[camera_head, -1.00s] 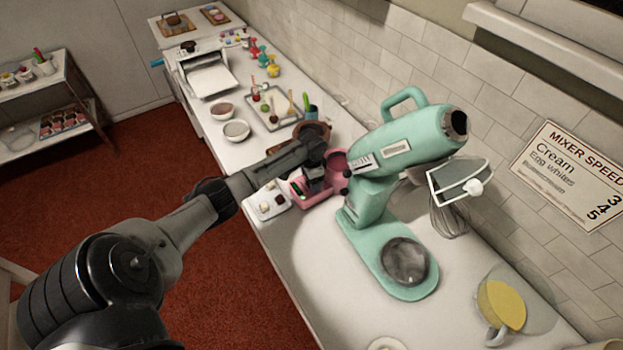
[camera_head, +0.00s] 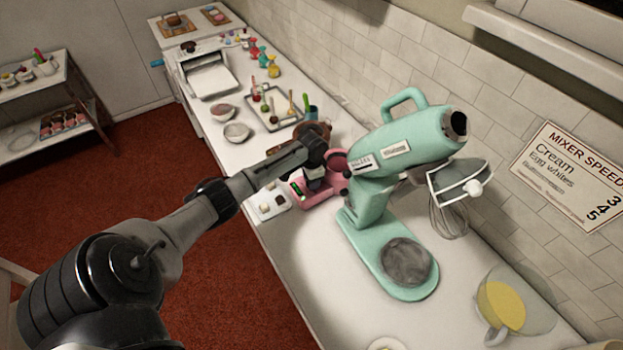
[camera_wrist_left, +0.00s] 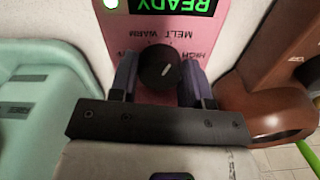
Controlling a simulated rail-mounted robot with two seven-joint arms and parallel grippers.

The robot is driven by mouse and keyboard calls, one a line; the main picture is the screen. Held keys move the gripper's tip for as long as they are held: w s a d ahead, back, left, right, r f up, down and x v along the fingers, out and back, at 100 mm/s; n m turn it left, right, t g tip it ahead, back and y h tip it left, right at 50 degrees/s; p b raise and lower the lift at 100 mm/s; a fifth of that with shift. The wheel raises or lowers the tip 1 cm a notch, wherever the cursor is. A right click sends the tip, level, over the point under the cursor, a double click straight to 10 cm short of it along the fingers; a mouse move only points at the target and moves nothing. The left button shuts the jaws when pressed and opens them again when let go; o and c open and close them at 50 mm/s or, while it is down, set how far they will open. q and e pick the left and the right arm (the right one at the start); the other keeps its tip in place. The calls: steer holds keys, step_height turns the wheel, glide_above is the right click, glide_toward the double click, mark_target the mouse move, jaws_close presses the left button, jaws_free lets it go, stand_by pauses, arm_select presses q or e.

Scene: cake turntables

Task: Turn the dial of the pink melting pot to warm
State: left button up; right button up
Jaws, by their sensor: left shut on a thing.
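The pink melting pot (camera_head: 324,198) stands on the counter just left of the mint mixer. In the left wrist view its pink panel (camera_wrist_left: 184,22) carries a lit green READY display and upside-down labels, among them MELT, WARM and HIGH. The black dial (camera_wrist_left: 159,68) with a short white mark sits below these labels. The mark slants toward the upper right; which label it points to is hard to tell. My left gripper (camera_wrist_left: 160,82) has its two fingers on either side of the dial, shut on it. My right gripper is not in view.
The mint stand mixer (camera_head: 410,140) stands close on the right of the pot. A brown object (camera_wrist_left: 275,80) is close on the other side in the wrist view. A small white tray (camera_head: 270,203) lies beside the pot. Bowls and a utensil tray (camera_head: 268,124) stand farther back.

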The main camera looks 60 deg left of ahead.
arm_select(q)
steer(key=shift+r+n+p, duration=0.25)
steer(key=shift+n+p, duration=0.15)
steer(key=shift+p, duration=0.25)
steer(key=n+p, duration=0.4)
steer(key=p, duration=0.1)
steer(key=shift+d, duration=0.1)
steer(key=shift+n+p, duration=1)
steer(key=shift+n, duration=0.1)
steer(key=shift+f+n+p, duration=0.2)
steer(key=shift+n+p, duration=0.5)
steer(key=shift+n, duration=0.5)
steer(key=o, duration=0.9)
steer(key=shift+o, duration=0.2)
